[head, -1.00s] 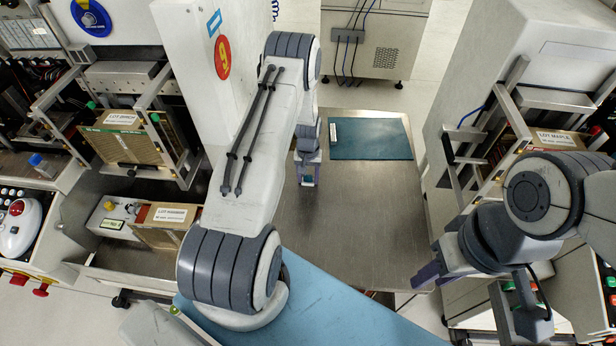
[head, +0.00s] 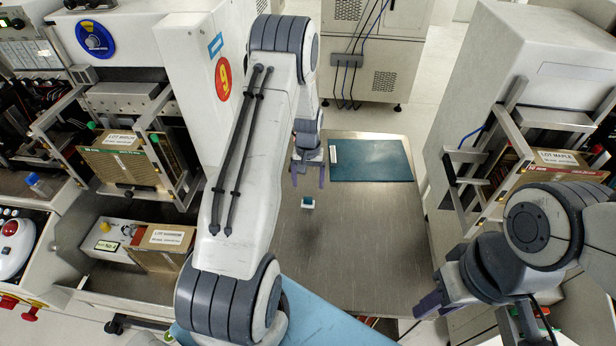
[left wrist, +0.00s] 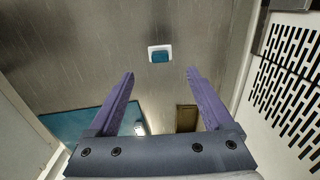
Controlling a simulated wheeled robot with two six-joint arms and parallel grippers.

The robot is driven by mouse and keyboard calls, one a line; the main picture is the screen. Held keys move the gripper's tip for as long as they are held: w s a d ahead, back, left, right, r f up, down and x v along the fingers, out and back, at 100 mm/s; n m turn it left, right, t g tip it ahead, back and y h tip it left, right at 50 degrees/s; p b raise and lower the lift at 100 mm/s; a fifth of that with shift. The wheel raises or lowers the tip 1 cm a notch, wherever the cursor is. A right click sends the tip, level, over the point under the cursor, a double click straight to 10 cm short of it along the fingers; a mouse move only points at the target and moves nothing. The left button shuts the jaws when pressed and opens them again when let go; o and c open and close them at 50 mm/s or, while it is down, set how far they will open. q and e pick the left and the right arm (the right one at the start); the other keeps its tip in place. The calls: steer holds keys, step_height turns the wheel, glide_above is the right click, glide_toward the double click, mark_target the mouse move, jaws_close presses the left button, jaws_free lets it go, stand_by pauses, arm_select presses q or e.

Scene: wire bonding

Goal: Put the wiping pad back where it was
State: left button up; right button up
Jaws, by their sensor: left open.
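The wiping pad (head: 308,202) is a small teal block with white around it, by itself on the bare steel table top. In the left wrist view it shows as a teal patch on a white square (left wrist: 160,53), beyond the fingertips. My left gripper (head: 308,180) is open and empty, just behind the pad in the head view and apart from it. Its two purple fingers (left wrist: 160,72) are spread wide in the left wrist view. My right gripper (head: 430,304) is at the table's right front edge, away from the pad; its jaw opening is unclear.
A teal mat (head: 375,160) with a white label lies at the back of the steel table (head: 370,240). A light blue surface (head: 320,325) is at the front. Machines with lot boxes (head: 122,165) stand left and right. The table's middle is clear.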

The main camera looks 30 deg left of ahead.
arm_select(q)
steer(key=s+d+r+m, duration=0.3)
steer(key=d+r, duration=0.5)
steer(key=d, duration=0.2)
steer(key=s+d+r+m, duration=0.2)
steer(key=d+r, duration=0.6)
steer(key=d, duration=0.1)
steer(key=s+d+r+m, duration=0.2)
steer(key=s+d, duration=0.1)
steer(key=s, duration=0.4)
steer(key=s+d+r+m, duration=0.3)
steer(key=s, duration=0.5)
steer(key=s+d+r+m+h, duration=0.1)
steer(key=s+d, duration=0.3)
steer(key=s, duration=0.4)
steer(key=shift+s+r+m, duration=0.2)
steer(key=shift+r+m, duration=0.6)
steer(key=shift+r, duration=0.1)
